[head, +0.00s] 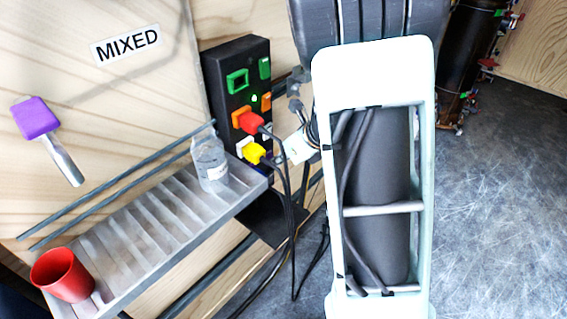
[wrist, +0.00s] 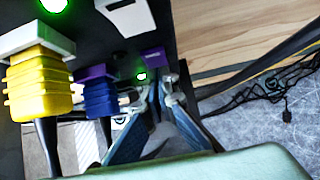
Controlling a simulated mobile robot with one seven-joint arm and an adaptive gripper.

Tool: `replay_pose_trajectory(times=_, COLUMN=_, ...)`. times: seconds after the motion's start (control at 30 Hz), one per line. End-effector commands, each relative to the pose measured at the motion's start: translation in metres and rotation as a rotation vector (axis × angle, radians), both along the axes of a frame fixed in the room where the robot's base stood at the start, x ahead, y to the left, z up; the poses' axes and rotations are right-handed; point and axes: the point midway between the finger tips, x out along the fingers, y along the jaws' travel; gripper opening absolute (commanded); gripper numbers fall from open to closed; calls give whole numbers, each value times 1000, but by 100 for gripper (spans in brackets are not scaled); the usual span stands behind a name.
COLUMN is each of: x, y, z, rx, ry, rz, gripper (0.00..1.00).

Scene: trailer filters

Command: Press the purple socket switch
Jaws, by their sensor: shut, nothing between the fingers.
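The black socket block (head: 222,66) stands against the wooden wall in the head view, with coloured sockets and switches. In the wrist view the purple switch (wrist: 152,59) is on the dark panel, just above and left of my fingertips. A green light (wrist: 141,76) glows beside it. The purple socket (wrist: 95,76) to its left holds a blue plug (wrist: 101,100). My gripper (wrist: 158,92) is shut and empty, its fingers pointing at the panel close below the switch. I cannot tell whether they touch it.
A yellow plug (wrist: 38,90) with its dark cable stands out at the left; it also shows in the head view (head: 254,153) below a red plug (head: 250,122). A clear bottle (head: 210,160) and a red cup (head: 64,275) stand on the grey rack (head: 140,236). Cables hang below.

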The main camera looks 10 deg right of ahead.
Motion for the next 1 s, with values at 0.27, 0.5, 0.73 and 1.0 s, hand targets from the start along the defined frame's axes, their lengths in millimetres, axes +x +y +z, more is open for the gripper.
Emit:
replay_pose_trajectory(times=0.27, x=0, y=0, z=0, rx=0, ry=0, rz=0, gripper=0)
replay_pose_trajectory(times=0.5, x=4, y=2, z=-2, rx=-1, ry=0, rz=-1, gripper=0)
replay_pose_trajectory(times=0.73, x=4, y=2, z=1, rx=-2, ry=0, rz=0, gripper=0)
replay_pose_trajectory(times=1.0, x=4, y=3, z=14, rx=0, ry=-2, rz=2, gripper=0)
